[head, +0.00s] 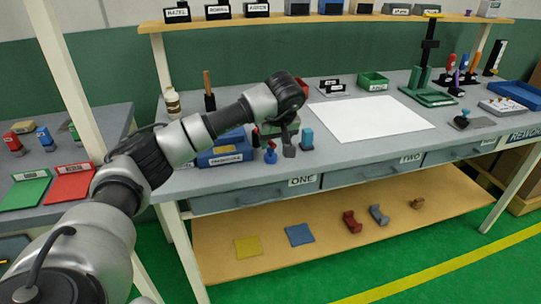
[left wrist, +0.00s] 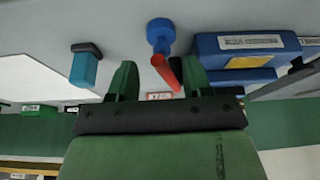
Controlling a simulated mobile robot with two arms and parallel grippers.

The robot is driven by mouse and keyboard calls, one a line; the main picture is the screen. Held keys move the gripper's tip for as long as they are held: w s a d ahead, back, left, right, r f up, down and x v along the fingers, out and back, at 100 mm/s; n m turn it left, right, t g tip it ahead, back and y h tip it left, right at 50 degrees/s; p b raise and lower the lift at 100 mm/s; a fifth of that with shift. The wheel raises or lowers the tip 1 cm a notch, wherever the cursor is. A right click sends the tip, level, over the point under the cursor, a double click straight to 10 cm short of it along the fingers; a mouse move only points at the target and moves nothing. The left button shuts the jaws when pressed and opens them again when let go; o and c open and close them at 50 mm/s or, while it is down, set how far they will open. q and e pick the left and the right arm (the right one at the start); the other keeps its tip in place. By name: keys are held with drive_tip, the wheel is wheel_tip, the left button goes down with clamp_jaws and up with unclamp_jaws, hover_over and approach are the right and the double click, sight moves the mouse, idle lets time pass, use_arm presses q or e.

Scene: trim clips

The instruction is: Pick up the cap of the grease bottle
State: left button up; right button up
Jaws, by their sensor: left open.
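A small blue bottle (head: 270,156) with a long red tip stands near the front edge of the workbench. It looks like the grease bottle, with the red tip (left wrist: 165,73) as its cap. My left gripper (head: 282,142) hangs low beside it, pointing down. In the left wrist view, my left gripper (left wrist: 160,82) has its two green fingers apart, with nothing held between them. The red tip shows beyond and between the fingertips, closer to the right finger. Whether a finger touches it, I cannot tell. My right gripper is not in view.
A teal object with a dark top (head: 306,139) stands close on the right. A blue labelled box (head: 226,156) sits on the left. A white sheet (head: 370,120) leaves clear room on the bench. Drawers (head: 258,192) run under the front edge.

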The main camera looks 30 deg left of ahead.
sight(271, 147)
use_arm(q)
drive_tip(key=x, duration=0.5)
drive_tip(key=shift+a+f, duration=0.15)
drive_tip(key=c, duration=0.6)
